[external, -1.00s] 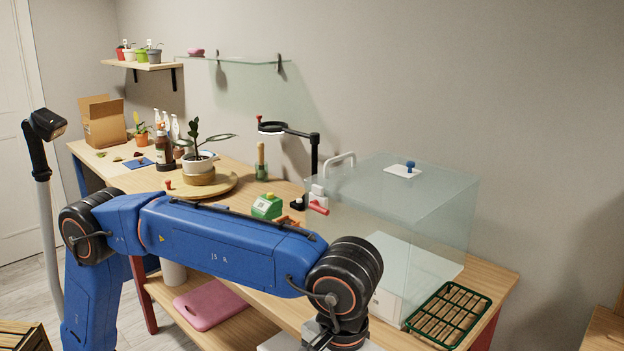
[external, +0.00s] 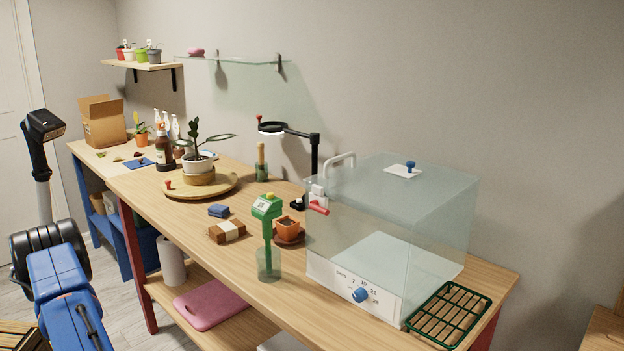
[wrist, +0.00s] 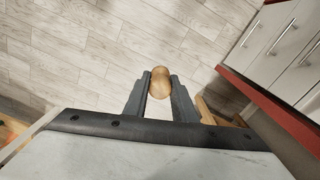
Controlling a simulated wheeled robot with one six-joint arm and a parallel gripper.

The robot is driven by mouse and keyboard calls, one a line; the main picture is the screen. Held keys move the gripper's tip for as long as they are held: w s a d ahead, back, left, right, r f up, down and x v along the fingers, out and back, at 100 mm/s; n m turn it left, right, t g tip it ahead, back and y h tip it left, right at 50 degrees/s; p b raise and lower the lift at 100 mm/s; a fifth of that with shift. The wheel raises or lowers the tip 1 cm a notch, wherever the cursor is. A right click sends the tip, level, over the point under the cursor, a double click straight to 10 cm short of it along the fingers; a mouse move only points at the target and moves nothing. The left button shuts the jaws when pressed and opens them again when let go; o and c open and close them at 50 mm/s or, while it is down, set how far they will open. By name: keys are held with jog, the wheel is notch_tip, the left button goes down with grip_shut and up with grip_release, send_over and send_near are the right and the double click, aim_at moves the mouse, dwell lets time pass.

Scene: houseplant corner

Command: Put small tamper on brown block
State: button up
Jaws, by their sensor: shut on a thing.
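My gripper (wrist: 159,92) is shut on a light wooden piece with a rounded end, which I take to be the small tamper (wrist: 160,78). It is held between the fingertips above the floor, and its lower part is hidden. The gripper is out of the external view. The brown block (external: 218,235), with a pale band around its middle, lies on the wooden bench in the external view, with its top clear. Another wooden tamper-like handle (external: 261,153) stands in a small glass farther back on the bench.
A clear case (external: 390,220) fills the right. Bare bench lies left of the block.

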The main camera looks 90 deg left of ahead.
jog(key=s+d+f+m, duration=0.2)
jog(key=s, duration=0.2)
jog(key=w+a+r+n, duration=0.3)
jog(key=w+a+r, duration=0.1)
jog(key=a, duration=0.3)
jog(key=w+a+r+n, duration=0.3)
jog(key=a+r, duration=0.1)
jog(key=a, duration=0.3)
jog(key=w+a+r+n, duration=0.3)
jog(key=w+a+r, duration=0.1)
jog(key=a, duration=0.3)
jog(key=a+r+n, duration=0.4)
jog(key=a+r, duration=0.1)
jog(key=a, duration=0.5)
jog(key=a+r+n, duration=0.5)
jog(key=a, duration=0.6)
notch_tip(320, 180, up, 8)
jog(key=n, duration=1.6)
send_over(227, 226)
jog(key=shift+a+f, duration=0.1)
jog(key=shift+f, duration=4.6)
